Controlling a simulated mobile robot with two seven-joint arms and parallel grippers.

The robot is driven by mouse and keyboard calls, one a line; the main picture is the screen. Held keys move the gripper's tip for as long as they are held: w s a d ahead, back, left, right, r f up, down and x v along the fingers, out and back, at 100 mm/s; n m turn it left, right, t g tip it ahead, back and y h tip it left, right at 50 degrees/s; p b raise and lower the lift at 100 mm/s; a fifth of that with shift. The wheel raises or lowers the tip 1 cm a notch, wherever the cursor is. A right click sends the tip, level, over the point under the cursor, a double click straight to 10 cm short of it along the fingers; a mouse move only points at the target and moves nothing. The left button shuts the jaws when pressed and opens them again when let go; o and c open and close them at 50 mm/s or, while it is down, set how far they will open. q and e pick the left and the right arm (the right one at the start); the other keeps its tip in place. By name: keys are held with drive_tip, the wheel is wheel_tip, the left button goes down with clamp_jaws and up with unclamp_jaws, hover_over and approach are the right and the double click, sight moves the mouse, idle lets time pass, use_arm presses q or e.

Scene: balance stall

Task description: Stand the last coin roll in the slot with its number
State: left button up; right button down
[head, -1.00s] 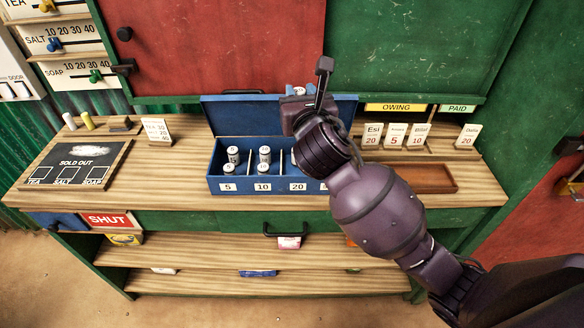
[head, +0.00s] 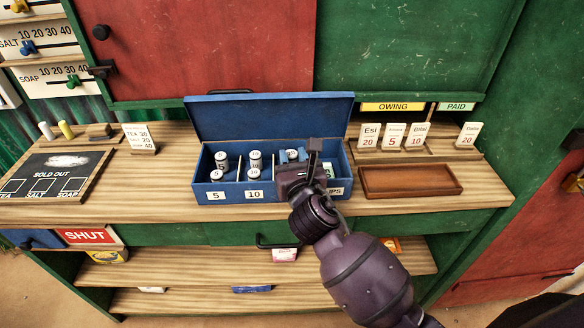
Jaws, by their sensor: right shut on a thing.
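A blue cash box (head: 228,196) stands open on the counter, its lid (head: 270,118) raised behind. Its front labels read 5 and 10, then a label partly hidden by my arm that ends in "PS". White coin rolls stand in the 5 slot (head: 221,160) and the 10 slot (head: 255,158). My right gripper (head: 292,165) is over the third compartment, shut on a coin roll (head: 291,155). Only a little of this roll shows; its number and lower end are hidden. I cannot tell whether it touches the slot floor. My left gripper is out of view.
An empty brown tray (head: 410,193) lies right of the box. Cards stand under the OWING sign (head: 400,107) and PAID sign (head: 456,107). A SOLD OUT board (head: 50,172) and a price card (head: 140,138) are at left. The counter front is clear.

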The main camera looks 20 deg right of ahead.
drive_tip(key=shift+f, duration=1.05)
drive_tip(key=shift+f, duration=0.25)
drive_tip(key=shift+s+f+b, duration=0.1)
drive_tip(key=shift+f+b, duration=0.25)
drive_tip(key=shift+f, duration=0.3)
drive_tip(key=c, duration=0.8)
unclamp_jaws()
drive_tip(key=shift+a+f, duration=0.1)
drive_tip(key=shift+f, duration=0.1)
drive_tip(key=shift+r, duration=0.6)
drive_tip(key=s, duration=0.8)
drive_tip(key=s+a+r+p, duration=0.1)
drive_tip(key=s, duration=0.2)
drive_tip(key=shift+s, duration=0.4)
